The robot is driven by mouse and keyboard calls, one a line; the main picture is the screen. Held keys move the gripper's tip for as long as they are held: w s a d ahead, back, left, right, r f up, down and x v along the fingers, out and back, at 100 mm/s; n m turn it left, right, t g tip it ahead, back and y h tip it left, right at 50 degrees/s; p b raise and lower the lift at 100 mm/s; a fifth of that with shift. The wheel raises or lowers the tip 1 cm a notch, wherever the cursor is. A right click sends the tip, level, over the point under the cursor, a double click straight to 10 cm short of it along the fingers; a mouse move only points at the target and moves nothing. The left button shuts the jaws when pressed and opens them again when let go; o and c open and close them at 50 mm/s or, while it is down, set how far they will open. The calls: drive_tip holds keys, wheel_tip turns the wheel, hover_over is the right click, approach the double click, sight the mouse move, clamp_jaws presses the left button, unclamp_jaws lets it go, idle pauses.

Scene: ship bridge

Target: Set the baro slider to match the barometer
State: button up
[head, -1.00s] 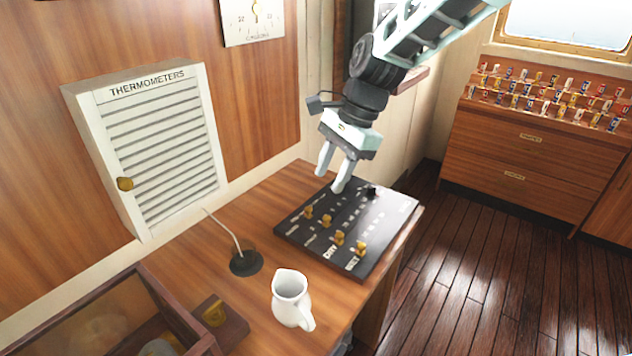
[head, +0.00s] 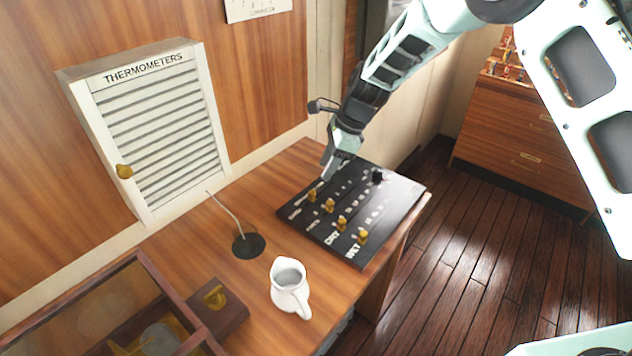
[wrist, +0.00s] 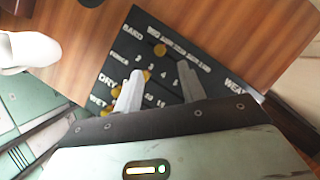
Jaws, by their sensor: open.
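The black slider panel (head: 385,212) lies on the wooden desk. In the wrist view, the baro slider's brass knob (wrist: 160,47) sits in the top row, near the BARO label; in the head view this knob (head: 311,195) is nearest the wall. My gripper (head: 327,172) is low over the panel's wall-side edge, close to the baro knob. In the wrist view my gripper (wrist: 161,80) is open with nothing between its fingers, and the baro knob is just beyond the tips. A white dial plate (head: 258,8) on the wall is cut off; I cannot read it or confirm it is the barometer.
Other brass knobs, for force (head: 329,205), dry (head: 341,223) and wet (head: 362,237), stand close by, with a black knob (head: 377,175) at the far side. A white jug (head: 290,288) and a pen in a dark holder (head: 248,245) stand left of the panel.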

sight(313, 191)
drive_tip(key=p+x, duration=0.1)
drive_tip(key=x, duration=0.6)
drive_tip(key=shift+a+f, duration=0.15)
drive_tip(key=shift+f, duration=0.1)
